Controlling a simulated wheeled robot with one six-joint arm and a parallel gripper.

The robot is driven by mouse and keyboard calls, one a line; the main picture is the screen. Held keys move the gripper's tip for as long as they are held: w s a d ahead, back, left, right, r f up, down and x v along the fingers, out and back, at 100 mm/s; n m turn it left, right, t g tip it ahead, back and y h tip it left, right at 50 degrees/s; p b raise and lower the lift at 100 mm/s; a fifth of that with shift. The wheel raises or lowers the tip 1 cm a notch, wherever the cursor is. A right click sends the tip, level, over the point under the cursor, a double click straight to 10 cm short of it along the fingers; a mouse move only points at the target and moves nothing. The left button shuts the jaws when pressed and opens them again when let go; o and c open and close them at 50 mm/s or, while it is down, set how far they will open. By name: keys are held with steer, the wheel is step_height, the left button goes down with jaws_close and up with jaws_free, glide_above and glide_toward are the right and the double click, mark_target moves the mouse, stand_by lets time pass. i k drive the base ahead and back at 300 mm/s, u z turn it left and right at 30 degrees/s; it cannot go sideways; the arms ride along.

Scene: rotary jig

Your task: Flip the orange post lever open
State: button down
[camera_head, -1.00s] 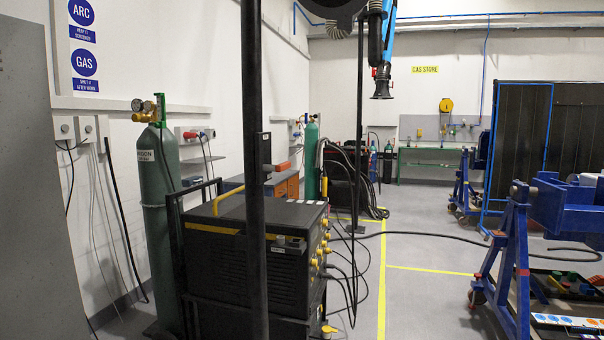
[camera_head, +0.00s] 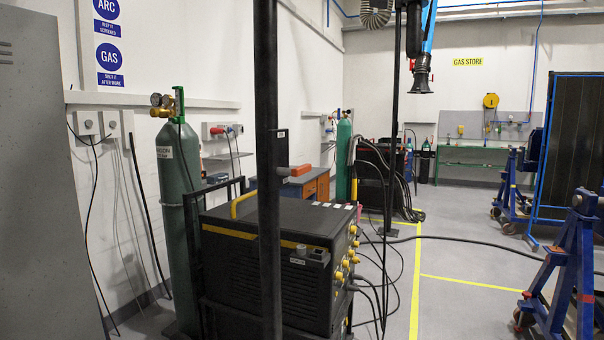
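A black upright post (camera_head: 266,90) stands in the foreground, left of the middle in the head view. A short lever with an orange grip (camera_head: 298,170) sticks out from the post's right side, about level, at mid height of the picture. A grey-black bracket (camera_head: 279,171) joins it to the post. A small labelled box (camera_head: 280,146) sits on the post just above it. The lever is small, so its exact angle is hard to tell. My gripper is not in view.
A black welding machine (camera_head: 265,265) on a frame stands behind the post, with a green gas cylinder (camera_head: 178,180) to its left. A grey cabinet (camera_head: 35,190) fills the left edge. Cables trail over the floor. Open floor (camera_head: 460,300) lies right, before a blue stand (camera_head: 570,265).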

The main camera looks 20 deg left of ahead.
mark_target(296, 172)
steer(key=u, duration=0.55)
steer(key=i, duration=0.95)
steer(key=u, duration=0.65)
